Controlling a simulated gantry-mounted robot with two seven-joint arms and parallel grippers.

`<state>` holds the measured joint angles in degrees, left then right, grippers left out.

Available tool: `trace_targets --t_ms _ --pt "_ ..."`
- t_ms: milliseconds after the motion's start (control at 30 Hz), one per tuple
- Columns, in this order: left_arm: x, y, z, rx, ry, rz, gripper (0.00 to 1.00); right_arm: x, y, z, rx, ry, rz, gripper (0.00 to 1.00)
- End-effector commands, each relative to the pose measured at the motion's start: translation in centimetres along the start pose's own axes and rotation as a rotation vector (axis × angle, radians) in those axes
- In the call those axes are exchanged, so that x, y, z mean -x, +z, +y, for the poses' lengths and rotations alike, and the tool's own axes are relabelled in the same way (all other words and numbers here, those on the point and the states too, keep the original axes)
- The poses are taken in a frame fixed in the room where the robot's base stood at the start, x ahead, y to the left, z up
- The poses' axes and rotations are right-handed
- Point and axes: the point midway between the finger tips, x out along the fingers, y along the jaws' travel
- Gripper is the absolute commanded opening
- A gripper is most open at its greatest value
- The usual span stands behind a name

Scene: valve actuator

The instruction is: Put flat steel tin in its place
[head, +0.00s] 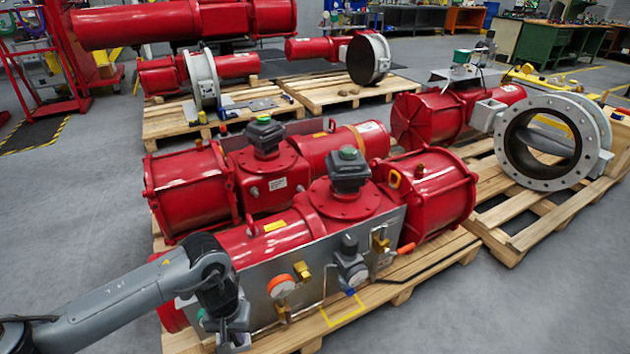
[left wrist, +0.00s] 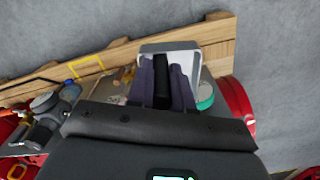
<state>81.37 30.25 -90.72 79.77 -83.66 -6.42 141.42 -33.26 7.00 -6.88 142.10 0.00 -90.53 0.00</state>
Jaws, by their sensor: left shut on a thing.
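My left gripper (head: 228,328) is low at the front left of the near pallet, beside the grey panel of the red actuator. In the left wrist view its dark fingers (left wrist: 163,75) are shut on the flat steel tin (left wrist: 182,48), a pale grey box with rounded corners. The fingers hide part of the tin, and it is hard to make out in the head view. A yellow outlined square (head: 342,310) is marked on the pallet's front boards, right of the gripper; it also shows in the left wrist view (left wrist: 87,67). My right gripper is not in view.
The red actuator (head: 270,245) with gauge (head: 281,286), regulator (head: 350,265) and brass fittings stands close behind the gripper. A teal round thing (left wrist: 205,96) is beside the fingers. The pallet's front strip (head: 400,281) is narrow; grey floor (head: 510,315) lies beyond it.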

Motion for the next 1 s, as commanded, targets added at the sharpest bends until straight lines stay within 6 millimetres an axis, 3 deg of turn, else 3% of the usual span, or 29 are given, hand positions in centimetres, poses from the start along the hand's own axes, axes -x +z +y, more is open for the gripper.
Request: trace_targets --t_ms 100,467,1000 --pt "1.8 -1.9 -2.2 -0.037 -0.002 0.005 0.00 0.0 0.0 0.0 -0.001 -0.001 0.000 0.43" --pt "8.6 -1.6 -1.9 -0.040 0.000 0.001 0.00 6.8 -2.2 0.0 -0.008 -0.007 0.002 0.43" --pt "23.9 -1.5 -1.9 -0.039 0.000 0.001 0.00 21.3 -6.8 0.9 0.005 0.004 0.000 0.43"
